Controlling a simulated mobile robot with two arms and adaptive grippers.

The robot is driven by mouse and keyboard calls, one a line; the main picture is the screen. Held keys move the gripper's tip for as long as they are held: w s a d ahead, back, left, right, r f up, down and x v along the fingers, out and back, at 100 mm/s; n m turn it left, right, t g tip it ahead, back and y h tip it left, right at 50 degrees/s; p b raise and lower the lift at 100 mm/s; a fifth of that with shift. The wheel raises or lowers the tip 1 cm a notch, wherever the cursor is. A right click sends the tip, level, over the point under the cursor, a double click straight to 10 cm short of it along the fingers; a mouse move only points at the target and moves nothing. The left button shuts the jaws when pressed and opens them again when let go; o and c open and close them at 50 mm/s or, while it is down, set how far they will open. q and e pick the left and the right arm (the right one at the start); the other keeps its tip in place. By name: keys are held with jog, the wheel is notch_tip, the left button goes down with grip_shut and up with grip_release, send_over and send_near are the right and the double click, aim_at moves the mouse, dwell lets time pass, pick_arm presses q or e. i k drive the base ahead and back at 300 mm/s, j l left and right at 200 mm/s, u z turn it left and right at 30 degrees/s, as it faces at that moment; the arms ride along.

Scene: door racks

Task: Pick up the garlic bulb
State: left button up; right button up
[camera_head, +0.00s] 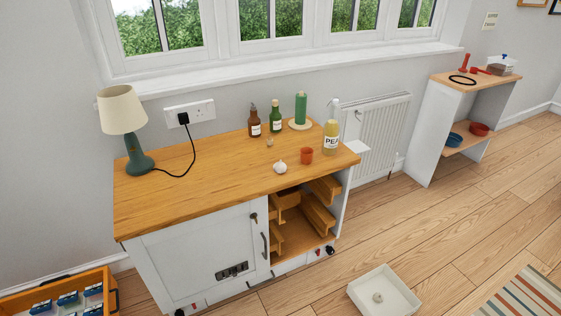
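A white garlic bulb (280,167) sits on the wooden top of the cabinet, left of a small orange-red cup (306,156) and apart from it. A smaller beige object (270,142) stands behind it; it is too small to tell what it is. A pale round object (377,297) lies in a white tray on the floor, and I cannot tell what it is. Neither of my grippers shows in the head view.
The wooden cabinet top (190,205) is clear at the front left. A lamp (123,117) with a cord stands at left. The white tray (359,291) is on the floor; a shelf unit (430,135) stands at right.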

aim_at(279, 167)
jog(key=i+l+u, duration=0.45)
jog(key=i+l, duration=0.45)
jog(key=l, duration=0.15)
